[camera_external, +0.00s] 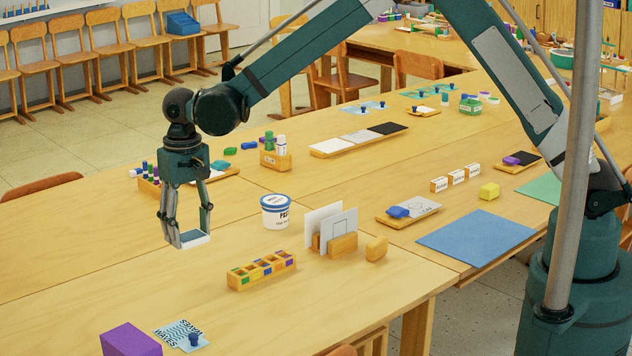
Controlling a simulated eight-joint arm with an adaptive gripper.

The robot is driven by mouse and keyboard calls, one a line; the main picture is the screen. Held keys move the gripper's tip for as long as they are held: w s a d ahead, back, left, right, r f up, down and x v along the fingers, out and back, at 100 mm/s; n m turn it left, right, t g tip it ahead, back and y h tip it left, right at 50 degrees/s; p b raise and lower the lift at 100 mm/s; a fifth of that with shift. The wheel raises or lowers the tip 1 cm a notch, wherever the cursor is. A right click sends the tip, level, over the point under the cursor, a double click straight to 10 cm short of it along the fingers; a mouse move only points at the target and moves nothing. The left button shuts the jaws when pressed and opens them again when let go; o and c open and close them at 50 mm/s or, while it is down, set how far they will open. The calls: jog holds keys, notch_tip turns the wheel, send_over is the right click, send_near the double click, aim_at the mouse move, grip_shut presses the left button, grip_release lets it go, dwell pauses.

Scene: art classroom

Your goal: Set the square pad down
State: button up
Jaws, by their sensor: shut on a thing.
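The square pad (194,239) is a small flat piece with a pale top and a bluish edge. It is between the fingertips of my gripper (188,238) at the left of the table. My gripper points down and is shut on the pad. The pad appears close to the wooden table top (110,262); I cannot tell whether it touches the wood.
A white paint tub (276,212) stands right of my gripper. A wooden compartment box (262,271), upright cards in a holder (343,244), a purple block (130,341) and a blue sheet (476,237) are nearby. Bare table lies left and in front of my gripper.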

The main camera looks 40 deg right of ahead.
aim_at(182, 240)
jog(key=shift+s+a, duration=0.35)
jog(key=shift+a, duration=0.35)
jog(key=shift+s+a, duration=0.3)
jog(key=shift+a, duration=0.4)
jog(key=shift+f+b, duration=0.5)
jog(key=shift+f, duration=2.65)
jog(key=shift+f, duration=0.1)
jog(key=shift+f+b, duration=0.35)
jog(key=shift+f, duration=1.4)
jog(key=shift+f, duration=0.15)
jog(key=o, duration=0.9)
jog(key=shift+o, duration=0.2)
